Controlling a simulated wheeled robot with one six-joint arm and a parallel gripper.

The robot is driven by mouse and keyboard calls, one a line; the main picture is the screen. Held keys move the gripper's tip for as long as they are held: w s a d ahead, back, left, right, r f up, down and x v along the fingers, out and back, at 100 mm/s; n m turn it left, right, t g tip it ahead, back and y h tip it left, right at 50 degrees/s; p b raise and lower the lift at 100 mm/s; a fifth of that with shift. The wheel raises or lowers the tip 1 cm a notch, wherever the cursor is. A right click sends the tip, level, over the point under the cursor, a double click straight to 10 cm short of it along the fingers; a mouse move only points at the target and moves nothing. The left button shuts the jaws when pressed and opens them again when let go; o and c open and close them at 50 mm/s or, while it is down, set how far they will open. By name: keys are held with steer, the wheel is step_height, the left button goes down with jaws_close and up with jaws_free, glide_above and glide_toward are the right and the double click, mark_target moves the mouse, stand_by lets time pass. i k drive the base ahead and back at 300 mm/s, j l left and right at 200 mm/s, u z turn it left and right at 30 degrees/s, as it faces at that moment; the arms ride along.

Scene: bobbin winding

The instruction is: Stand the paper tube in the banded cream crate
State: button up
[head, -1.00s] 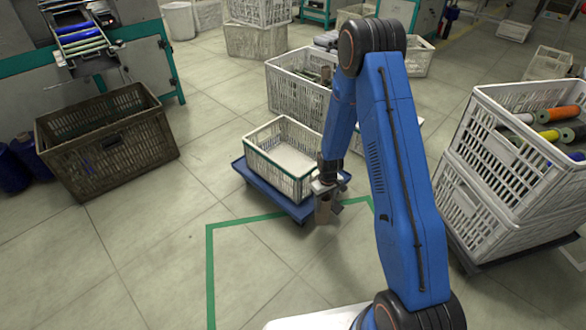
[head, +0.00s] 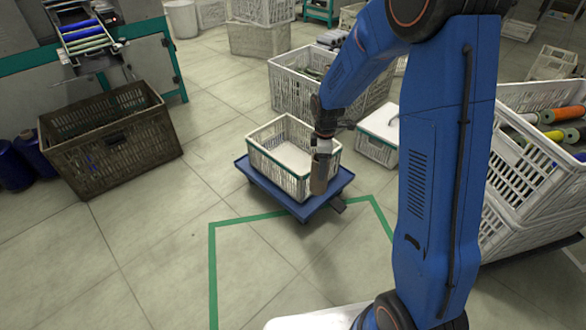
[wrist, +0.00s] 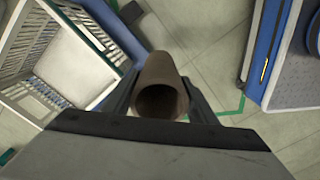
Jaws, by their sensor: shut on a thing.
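The cream crate (head: 268,168) is a low slatted box with a dark band along its side. It stands open and looks empty on a blue dolly (head: 338,183). My gripper (head: 322,148) is shut on the brown paper tube (head: 319,176), which hangs about upright below it. In the head view the tube overlaps the crate's right front corner; its exact height over the rim is unclear. In the wrist view the tube (wrist: 161,84) sits between both fingers, its hollow end towards the camera. The crate (wrist: 80,52) lies left of it there, with the tube outside its opening.
A green floor line (head: 212,265) runs in front of the dolly. A larger white crate (head: 290,92) with things in it stands behind, and a small white lidded box (head: 378,135) to the right. A brown crate (head: 112,150) stands left. Stacked crates with spools (head: 530,165) are at right.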

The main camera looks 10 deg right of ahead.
mark_target(293, 155)
steer(key=i, duration=1)
